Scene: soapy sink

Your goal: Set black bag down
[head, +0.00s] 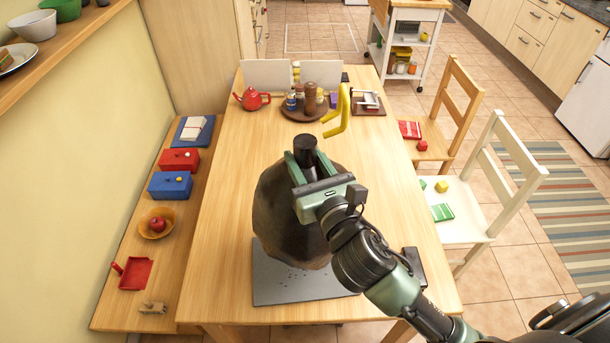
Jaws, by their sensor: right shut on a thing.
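The black bag (278,212) is a large, dark, rounded sack with a narrow black neck at its top. It is upright over a grey mat (272,291) on the near part of the wooden table. The bag's base overlaps the mat in the picture; I cannot tell whether it rests on it or hangs just above. My right gripper (308,162) is shut on the bag's neck from above. My right wrist and forearm hide the bag's right side. My left gripper is out of view.
The table's middle (235,170) is clear. At its far end stand a red teapot (252,98), a round tray (294,113) of jars and a yellow bent object (338,113). A bench with boxes (170,185) is left; a white chair (470,195) is right.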

